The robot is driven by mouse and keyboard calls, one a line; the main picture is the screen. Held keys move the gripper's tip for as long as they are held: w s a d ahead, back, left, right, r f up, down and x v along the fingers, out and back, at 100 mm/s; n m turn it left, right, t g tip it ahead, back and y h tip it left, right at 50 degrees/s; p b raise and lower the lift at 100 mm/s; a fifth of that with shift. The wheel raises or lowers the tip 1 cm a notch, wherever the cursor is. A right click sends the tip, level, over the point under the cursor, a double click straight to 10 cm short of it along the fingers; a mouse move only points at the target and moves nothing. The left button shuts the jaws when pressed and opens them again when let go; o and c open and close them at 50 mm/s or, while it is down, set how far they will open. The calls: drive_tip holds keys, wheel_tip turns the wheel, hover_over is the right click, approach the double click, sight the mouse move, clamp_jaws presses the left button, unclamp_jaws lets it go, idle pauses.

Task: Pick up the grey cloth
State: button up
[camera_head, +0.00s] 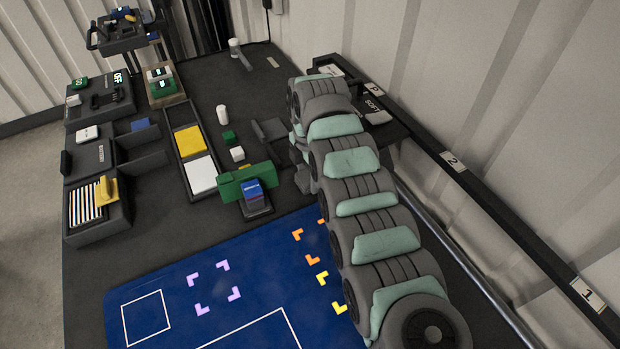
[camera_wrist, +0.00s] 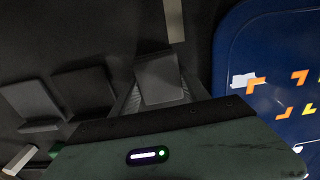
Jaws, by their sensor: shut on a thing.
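The grey cloth (camera_wrist: 160,80) shows in the wrist view as a small, flat grey square between my fingertips. My gripper (camera_wrist: 158,98) is shut on it, with a finger on each side. The cloth is above or at the dark table top; I cannot tell whether it touches it. In the head view my arm covers the gripper and I cannot make out the cloth.
A blue mat (camera_head: 180,285) with coloured corner marks covers the near table; it also shows at right in the wrist view (camera_wrist: 232,55). Dark grey upright holders (camera_wrist: 85,92) stand left of my gripper. A green block (camera_head: 232,186), a white cylinder (camera_head: 222,114) and trays stand left of my arm. A wall rail (camera_head: 480,185) runs at right.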

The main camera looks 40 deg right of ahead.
sight(309, 176)
drive_tip(key=shift+r, duration=0.1)
wheel_tip(309, 176, up, 20)
drive_tip(key=p, duration=0.3)
drive_tip(key=shift+p, duration=0.35)
